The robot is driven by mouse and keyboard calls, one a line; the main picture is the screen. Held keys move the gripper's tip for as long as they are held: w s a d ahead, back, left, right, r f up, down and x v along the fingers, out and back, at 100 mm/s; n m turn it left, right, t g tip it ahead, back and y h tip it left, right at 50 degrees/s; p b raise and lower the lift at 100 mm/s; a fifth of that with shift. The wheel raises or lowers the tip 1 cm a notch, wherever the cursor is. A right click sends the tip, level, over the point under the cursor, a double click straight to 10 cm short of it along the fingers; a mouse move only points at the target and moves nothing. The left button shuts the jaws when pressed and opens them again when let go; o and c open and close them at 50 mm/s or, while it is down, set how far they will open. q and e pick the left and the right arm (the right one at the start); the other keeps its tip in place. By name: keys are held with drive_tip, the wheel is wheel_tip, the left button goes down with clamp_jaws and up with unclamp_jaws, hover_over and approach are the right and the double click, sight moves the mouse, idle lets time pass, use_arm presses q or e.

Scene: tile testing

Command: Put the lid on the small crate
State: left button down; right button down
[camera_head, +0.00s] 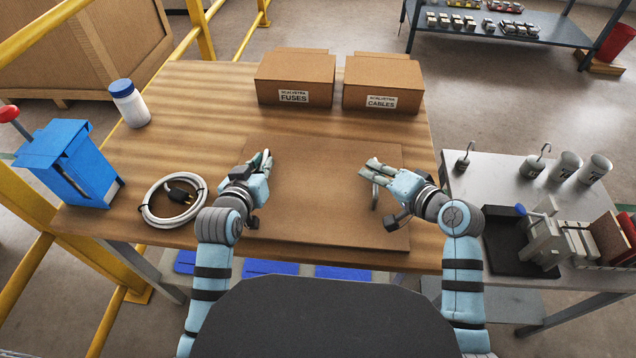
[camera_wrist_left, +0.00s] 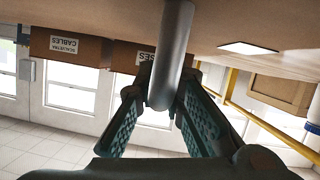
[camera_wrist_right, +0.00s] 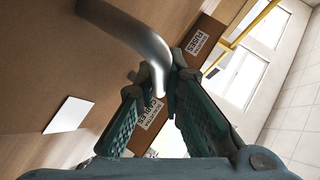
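A large flat brown lid (camera_head: 320,215) lies on the wooden table in the head view, with a metal handle toward each side. My left gripper (camera_head: 264,163) is at the left handle; in the left wrist view the grey bar (camera_wrist_left: 170,50) runs between its fingers, close on both. My right gripper (camera_head: 372,167) is at the right handle (camera_head: 375,194); in the right wrist view the curved bar (camera_wrist_right: 140,40) passes between its fingers. Both look shut on the handles. A large wooden crate (camera_head: 85,45) stands at the upper left; I cannot make out a small crate.
Cartons marked FUSES (camera_head: 293,80) and CABLES (camera_head: 383,85) stand behind the lid. A coiled white cable (camera_head: 173,202), white bottle (camera_head: 130,105) and blue device (camera_head: 70,165) are on the left. A grey side table (camera_head: 500,190) with weights is on the right. Yellow rails run along the left.

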idle(0.5)
